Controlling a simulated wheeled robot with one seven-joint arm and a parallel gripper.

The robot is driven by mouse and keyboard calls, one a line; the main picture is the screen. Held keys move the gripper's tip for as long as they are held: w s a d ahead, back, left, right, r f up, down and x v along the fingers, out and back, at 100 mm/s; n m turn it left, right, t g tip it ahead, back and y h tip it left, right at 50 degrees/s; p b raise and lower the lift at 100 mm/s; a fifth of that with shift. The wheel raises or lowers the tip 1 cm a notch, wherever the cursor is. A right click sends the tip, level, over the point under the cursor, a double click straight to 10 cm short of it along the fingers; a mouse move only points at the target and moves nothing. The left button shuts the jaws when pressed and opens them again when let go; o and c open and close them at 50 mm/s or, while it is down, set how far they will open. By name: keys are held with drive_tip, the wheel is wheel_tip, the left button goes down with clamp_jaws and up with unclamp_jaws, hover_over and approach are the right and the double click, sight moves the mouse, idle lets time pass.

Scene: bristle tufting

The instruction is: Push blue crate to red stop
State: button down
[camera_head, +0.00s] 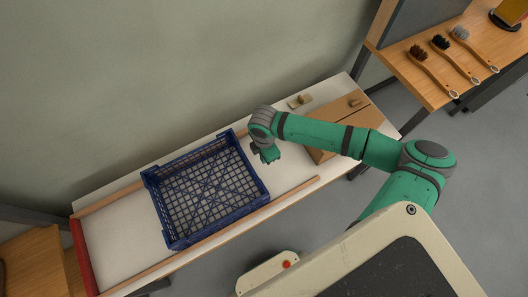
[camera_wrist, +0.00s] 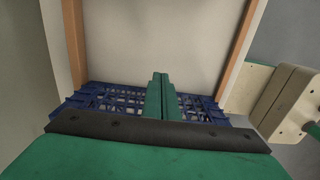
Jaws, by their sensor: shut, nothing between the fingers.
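The blue crate (camera_head: 205,188) is an open plastic lattice box standing on the white table between two wooden rails. Its near wall also shows in the wrist view (camera_wrist: 95,97). The red stop (camera_head: 82,258) is a bar across the left end of the table, with bare white surface between it and the crate. My gripper (camera_head: 270,156) is at the right side of the crate, low over the table. In the wrist view my gripper (camera_wrist: 161,80) has its green fingers together, empty, in front of the crate. Whether they touch the crate wall I cannot tell.
Wooden rails (camera_head: 290,194) run along both long sides of the white table (camera_head: 110,228). A wooden box (camera_head: 340,128) and a small brass-coloured fitting (camera_head: 299,101) sit at the right end. Several brushes (camera_head: 440,60) lie on a separate wooden table at the upper right.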

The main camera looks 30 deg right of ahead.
wheel_tip(320, 180, down, 3)
drive_tip(key=shift+f, duration=0.15)
drive_tip(key=a, duration=0.3)
drive_tip(key=shift+w+a, duration=0.1)
drive_tip(key=shift+a, duration=0.35)
drive_tip(key=shift+s, duration=0.2)
